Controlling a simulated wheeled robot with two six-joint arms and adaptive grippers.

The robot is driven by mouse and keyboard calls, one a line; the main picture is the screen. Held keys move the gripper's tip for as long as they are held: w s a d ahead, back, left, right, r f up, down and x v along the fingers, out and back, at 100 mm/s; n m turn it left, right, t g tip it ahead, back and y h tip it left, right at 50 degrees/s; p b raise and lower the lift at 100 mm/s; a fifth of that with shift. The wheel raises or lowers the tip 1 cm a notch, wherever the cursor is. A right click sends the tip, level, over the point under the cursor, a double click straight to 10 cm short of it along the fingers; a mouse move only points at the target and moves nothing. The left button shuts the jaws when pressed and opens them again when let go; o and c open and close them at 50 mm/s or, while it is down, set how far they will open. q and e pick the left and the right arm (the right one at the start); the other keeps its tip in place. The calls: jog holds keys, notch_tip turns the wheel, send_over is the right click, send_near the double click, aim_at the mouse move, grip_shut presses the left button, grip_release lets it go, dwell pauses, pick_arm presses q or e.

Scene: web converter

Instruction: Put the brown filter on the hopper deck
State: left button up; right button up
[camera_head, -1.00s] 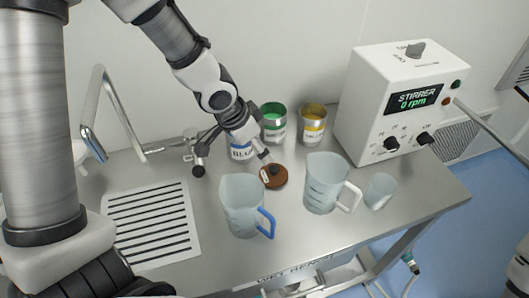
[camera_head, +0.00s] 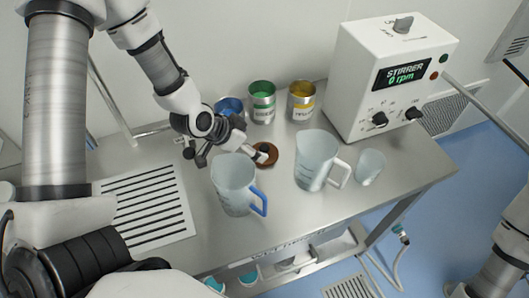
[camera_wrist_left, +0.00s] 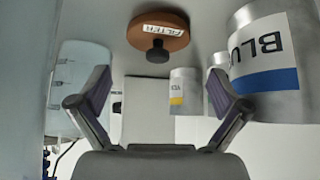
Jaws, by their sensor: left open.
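The brown filter (camera_head: 265,154) is a round disc with a dark knob and a white label. It lies on the metal bench behind the two jugs. My left gripper (camera_head: 248,147) is low beside it, on its left. In the left wrist view the filter (camera_wrist_left: 158,33) shows ahead, with its knob lined up between the open, empty fingers (camera_wrist_left: 160,92). I cannot make out a hopper deck in these frames. My right gripper is not in view; only part of my right arm shows at the lower right.
A blue-handled jug (camera_head: 232,190) stands close in front of the gripper. A white-handled jug (camera_head: 315,163) and a small beaker (camera_head: 370,167) stand to the right. Blue (camera_head: 229,108), green (camera_head: 262,101) and yellow (camera_head: 301,100) cans stand behind. The stirrer box (camera_head: 388,80) is at back right.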

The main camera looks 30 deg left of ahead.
aim_at(262, 148)
pick_arm(q)
jog(key=x, duration=0.6)
jog(key=shift+d+p, duration=0.2)
jog(key=shift+p, duration=0.15)
jog(key=shift+a, duration=0.1)
jog(key=c, duration=1.1)
